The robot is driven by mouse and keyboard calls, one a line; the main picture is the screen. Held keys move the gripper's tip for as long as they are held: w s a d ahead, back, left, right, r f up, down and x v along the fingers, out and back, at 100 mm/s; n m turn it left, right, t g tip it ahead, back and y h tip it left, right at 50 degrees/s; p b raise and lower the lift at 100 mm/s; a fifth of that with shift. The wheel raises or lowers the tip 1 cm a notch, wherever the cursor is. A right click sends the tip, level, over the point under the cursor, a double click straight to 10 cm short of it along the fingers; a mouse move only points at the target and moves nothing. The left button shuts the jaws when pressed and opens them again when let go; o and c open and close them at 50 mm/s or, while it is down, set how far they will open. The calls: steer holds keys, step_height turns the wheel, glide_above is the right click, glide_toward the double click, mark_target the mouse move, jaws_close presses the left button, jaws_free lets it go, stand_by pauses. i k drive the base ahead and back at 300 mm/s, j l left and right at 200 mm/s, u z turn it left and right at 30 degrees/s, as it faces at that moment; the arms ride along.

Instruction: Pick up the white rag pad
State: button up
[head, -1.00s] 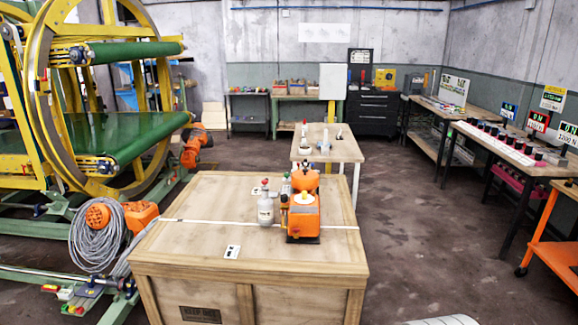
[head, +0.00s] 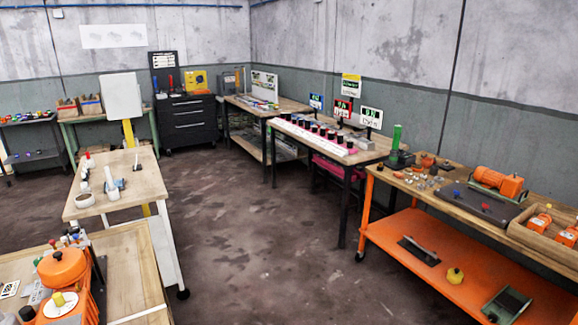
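I cannot pick out a white rag pad with certainty in the head view. A small wooden table (head: 130,182) at left holds a white ring-like piece (head: 84,200), a white upright container (head: 112,188) and other small items. A small white card with dark marks (head: 9,289) lies on the crate. My gripper is not in view.
Workbenches line the right wall. An orange bench (head: 420,230) holds motors and small parts, with a yellow item (head: 455,276) on its lower shelf. A black tool cabinet (head: 187,122) stands at the back. Open floor (head: 250,240) lies between the small table and the benches.

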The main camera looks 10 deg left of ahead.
mark_target(84, 186)
steer(key=i+l+z, duration=0.1)
steer(key=i+z, duration=0.3)
steer(key=i, duration=0.6)
steer(key=i+u, duration=0.7)
steer(key=i+l+u, duration=0.15)
steer(key=i+u, duration=0.65)
steer(key=i, duration=1)
steer(key=i+z, duration=0.1)
steer(key=i, duration=1.35)
steer(key=i+l+u, duration=0.1)
steer(key=i+u, duration=0.25)
steer(key=i, duration=1.1)
steer(key=i+z, duration=0.15)
steer(key=i, duration=1.3)
steer(key=i+u, duration=0.3)
steer(key=i, duration=0.45)
steer(key=i+l+u, duration=0.1)
steer(key=i+u, duration=0.25)
steer(key=i, duration=0.35)
steer(key=i+u, duration=0.25)
steer(key=i, duration=0.55)
steer(key=i+l+u, duration=0.15)
steer(key=i+u, duration=0.15)
steer(key=i, duration=0.5)
